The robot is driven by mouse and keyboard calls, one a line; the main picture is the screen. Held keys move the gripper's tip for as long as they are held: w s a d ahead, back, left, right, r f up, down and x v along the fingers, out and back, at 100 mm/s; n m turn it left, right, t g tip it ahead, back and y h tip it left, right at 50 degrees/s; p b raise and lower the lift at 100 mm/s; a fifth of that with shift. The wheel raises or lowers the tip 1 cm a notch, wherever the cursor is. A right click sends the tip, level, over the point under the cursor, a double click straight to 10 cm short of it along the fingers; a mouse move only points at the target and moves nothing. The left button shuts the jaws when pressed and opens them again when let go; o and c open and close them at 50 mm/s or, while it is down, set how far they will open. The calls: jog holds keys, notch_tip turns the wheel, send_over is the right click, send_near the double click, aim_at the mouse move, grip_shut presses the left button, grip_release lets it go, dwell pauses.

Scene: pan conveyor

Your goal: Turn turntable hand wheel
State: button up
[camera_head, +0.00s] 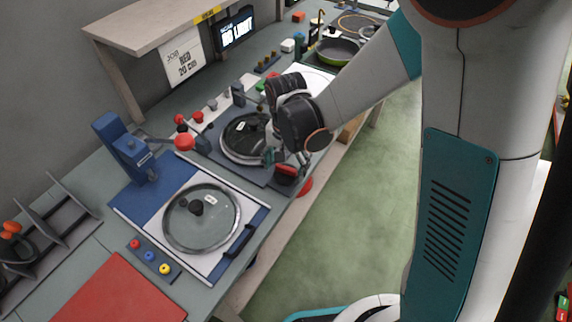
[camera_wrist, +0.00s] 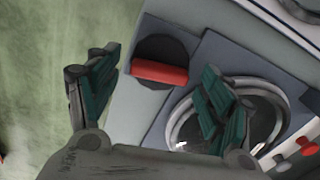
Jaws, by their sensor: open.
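The hand wheel is a black disc (camera_wrist: 160,48) with a red bar handle (camera_wrist: 159,73) across it, on the grey bench in the wrist view. In the head view its red handle (camera_head: 287,169) shows just below my gripper (camera_head: 287,158). In the wrist view my gripper (camera_wrist: 158,64) is open, with one green-padded finger on each side of the handle and apart from it. The same round rim (camera_wrist: 178,121) shows behind the right finger in the wrist view.
A glass lid (camera_head: 214,226) lies on a blue and white station at front left, beside a blue post (camera_head: 124,150). Red knobs (camera_head: 184,142) stand left of the turntable. A red round part (camera_head: 304,187) juts at the bench edge. Green floor is clear to the right.

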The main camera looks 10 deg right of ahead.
jog(key=c, duration=1.1)
jog(key=shift+o, duration=0.2)
jog(key=shift+n, duration=0.4)
jog(key=n, duration=0.3)
jog(key=shift+n+b, duration=0.3)
jog(key=shift+b, duration=0.05)
jog(key=n, duration=0.4)
jog(key=n+b, duration=0.1)
jog(key=n, duration=0.8)
jog(key=shift+n, duration=0.3)
